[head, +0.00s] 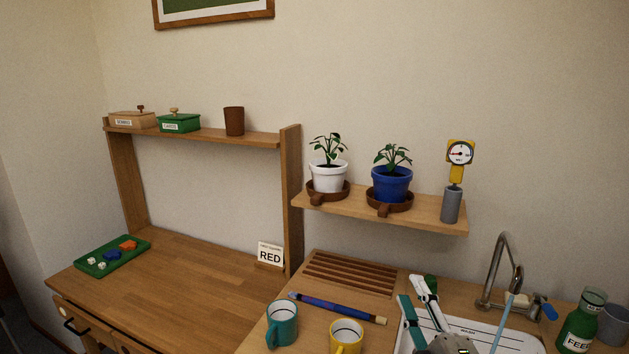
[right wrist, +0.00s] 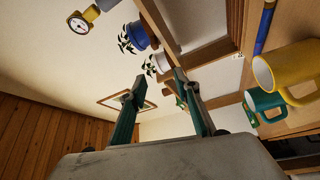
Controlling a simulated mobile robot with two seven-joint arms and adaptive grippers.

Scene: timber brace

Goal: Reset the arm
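My right gripper (head: 420,296) shows at the bottom right of the head view, raised in front of the sink area and pointing up and away. Its teal fingers also show in the right wrist view (right wrist: 158,88), spread apart with nothing between them. The gripper is open and empty and touches nothing that I can see. My left arm and left gripper are not in view.
A teal mug (head: 283,326) and a yellow mug (head: 346,338) stand left of the gripper, near a blue rod (head: 338,308). A faucet (head: 497,270) and green bottle (head: 580,325) stand right. Potted plants and a gauge (head: 460,153) occupy the shelf (head: 425,212) above.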

